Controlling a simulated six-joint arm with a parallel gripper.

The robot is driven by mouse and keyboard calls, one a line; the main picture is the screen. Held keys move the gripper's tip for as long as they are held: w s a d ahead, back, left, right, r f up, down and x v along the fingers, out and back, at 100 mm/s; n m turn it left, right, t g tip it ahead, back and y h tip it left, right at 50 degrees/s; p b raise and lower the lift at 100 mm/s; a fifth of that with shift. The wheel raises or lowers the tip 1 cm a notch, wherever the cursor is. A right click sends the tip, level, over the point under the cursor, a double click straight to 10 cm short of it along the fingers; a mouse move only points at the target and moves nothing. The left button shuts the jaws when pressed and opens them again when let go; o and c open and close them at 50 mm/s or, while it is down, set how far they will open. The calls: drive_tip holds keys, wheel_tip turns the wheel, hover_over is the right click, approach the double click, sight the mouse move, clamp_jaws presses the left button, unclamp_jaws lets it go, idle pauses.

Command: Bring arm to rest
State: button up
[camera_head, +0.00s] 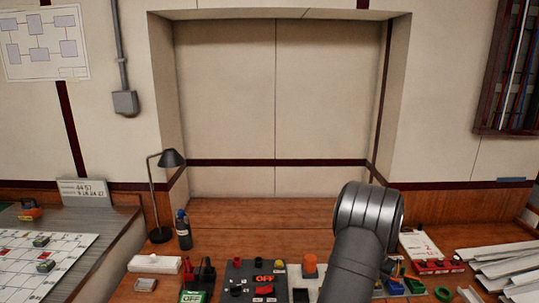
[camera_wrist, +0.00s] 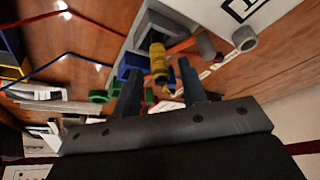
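My arm's dark grey rounded link (camera_head: 368,225) rises from the bottom edge right of centre in the head view and hides part of the bench; my gripper does not show there. In the wrist view my gripper (camera_wrist: 159,68) has its two dark fingers apart. A yellow ridged object (camera_wrist: 158,64) appears between or just beyond the fingertips; I see no clear contact with either finger. A dark panel (camera_head: 238,271) with red OFF labels and small knobs lies on the bench in the head view.
The wooden bench (camera_head: 260,214) is clear towards the recess. A black lamp (camera_head: 154,200) and dark bottle (camera_head: 183,231) stand at left. A white box (camera_head: 154,264) lies in front of them. Pale strips (camera_head: 505,262) are piled at right, near red parts (camera_head: 437,266).

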drive_tip(key=v, duration=0.9)
drive_tip(key=x, duration=1.1)
drive_tip(key=shift+f, duration=0.35)
wheel_tip(320, 180, up, 5)
drive_tip(key=shift+w+d+f, duration=0.1)
drive_tip(key=shift+f, duration=0.05)
drive_tip(key=s+d+r, duration=0.5)
drive_tip(key=s+r, duration=0.2)
drive_tip(key=s, duration=0.4)
drive_tip(key=s+d+f, duration=0.1)
drive_tip(key=s+d, duration=0.5)
drive_tip(key=s, duration=0.4)
drive_tip(key=s+d+f, duration=0.1)
drive_tip(key=s+d, duration=0.5)
drive_tip(key=s, duration=0.4)
drive_tip(key=w+f, duration=0.1)
drive_tip(key=w, duration=0.2)
drive_tip(key=w+f, duration=0.1)
drive_tip(key=w, duration=0.1)
drive_tip(key=shift+w+a+f, duration=0.15)
drive_tip(key=shift+w+f, duration=0.05)
drive_tip(key=shift+f, duration=0.15)
drive_tip(key=shift+c, duration=0.2)
